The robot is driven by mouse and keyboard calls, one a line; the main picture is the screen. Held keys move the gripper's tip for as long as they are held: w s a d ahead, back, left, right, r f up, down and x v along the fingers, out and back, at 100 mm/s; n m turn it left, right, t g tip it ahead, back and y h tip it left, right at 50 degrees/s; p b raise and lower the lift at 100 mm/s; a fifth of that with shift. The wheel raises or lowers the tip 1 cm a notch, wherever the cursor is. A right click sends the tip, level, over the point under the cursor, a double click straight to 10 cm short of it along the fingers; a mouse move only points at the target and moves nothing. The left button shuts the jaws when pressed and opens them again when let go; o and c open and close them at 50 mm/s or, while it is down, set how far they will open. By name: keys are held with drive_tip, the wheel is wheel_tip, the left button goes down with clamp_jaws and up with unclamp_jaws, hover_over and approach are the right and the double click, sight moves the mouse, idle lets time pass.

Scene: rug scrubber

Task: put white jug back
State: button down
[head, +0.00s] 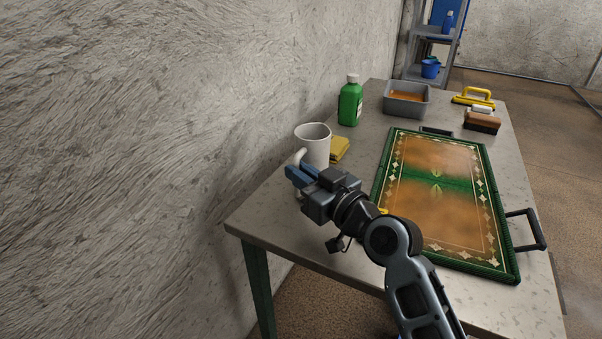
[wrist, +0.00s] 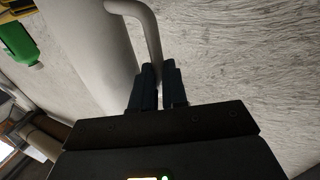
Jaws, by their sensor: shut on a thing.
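The white jug (head: 314,146) is upright at the left part of the table, near the wall. My gripper (head: 296,174) is at the jug's near left side, by its handle. In the wrist view, my gripper's dark fingers (wrist: 158,84) are closed around the lower part of the curved white handle (wrist: 149,28), and the jug's white body (wrist: 92,50) is beside them. The jug's base is partly hidden behind my gripper, so I cannot tell whether it touches the table.
A yellow sponge or cloth (head: 339,149) lies beside the jug. A green bottle (head: 350,102) and a grey tray of brown liquid (head: 407,99) stand farther back. A green-bordered rug (head: 436,172) covers the table's right. A brush (head: 482,122) and a yellow-handled tool (head: 473,98) lie behind it.

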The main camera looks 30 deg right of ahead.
drive_tip(key=shift+f, duration=0.15)
drive_tip(key=c, duration=1.1)
unclamp_jaws()
drive_tip(key=shift+c, duration=0.2)
drive_tip(key=b+v, duration=0.2)
drive_tip(key=v, duration=1)
drive_tip(key=shift+b, duration=0.35)
